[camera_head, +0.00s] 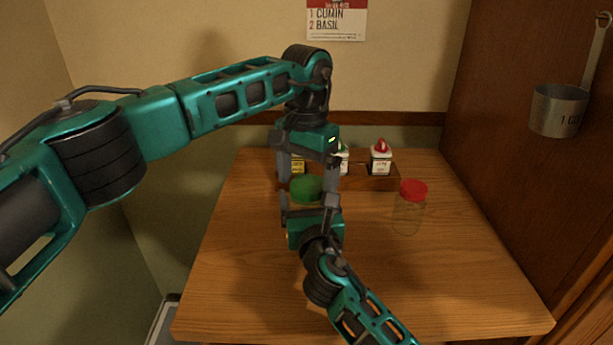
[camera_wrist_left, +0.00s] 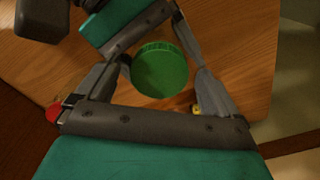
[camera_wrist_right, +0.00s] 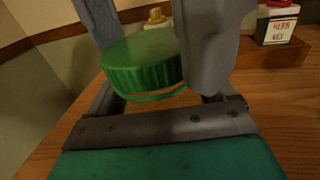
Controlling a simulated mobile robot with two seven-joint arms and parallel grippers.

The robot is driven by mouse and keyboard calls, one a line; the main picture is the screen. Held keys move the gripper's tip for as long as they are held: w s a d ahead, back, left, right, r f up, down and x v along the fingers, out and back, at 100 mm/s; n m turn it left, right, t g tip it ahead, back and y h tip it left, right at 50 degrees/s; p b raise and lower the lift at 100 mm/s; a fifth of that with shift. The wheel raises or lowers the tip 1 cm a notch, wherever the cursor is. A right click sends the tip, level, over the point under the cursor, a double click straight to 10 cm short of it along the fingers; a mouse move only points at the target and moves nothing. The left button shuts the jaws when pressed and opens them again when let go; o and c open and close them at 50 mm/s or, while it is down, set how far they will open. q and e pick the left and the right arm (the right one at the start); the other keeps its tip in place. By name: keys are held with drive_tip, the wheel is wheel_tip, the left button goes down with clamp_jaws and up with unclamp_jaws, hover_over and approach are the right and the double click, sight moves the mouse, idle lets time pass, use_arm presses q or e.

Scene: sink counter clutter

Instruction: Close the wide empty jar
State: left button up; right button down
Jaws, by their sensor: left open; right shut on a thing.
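A wide green lid (camera_head: 306,188) shows between my two grippers over the table. A thin green edge shows just under it in the right wrist view, and I cannot tell if the lid is seated. The clear jar body under it is mostly hidden. My left gripper (camera_head: 308,172) comes down from above, open, with its fingers on either side of the lid (camera_wrist_left: 161,69). My right gripper (camera_head: 308,205) reaches in from the front, shut on the jar, close under the lid (camera_wrist_right: 142,62). The exact contact is hidden.
A clear jar with a red lid (camera_head: 413,190) stands to the right. A wooden rack (camera_head: 381,183) with spice containers (camera_head: 381,158) is at the back. A metal measuring cup (camera_head: 558,110) hangs on the right wall. The table's front right is clear.

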use_arm(q)
drive_tip(key=shift+r, duration=2.3)
drive_tip(key=shift+c, duration=0.3)
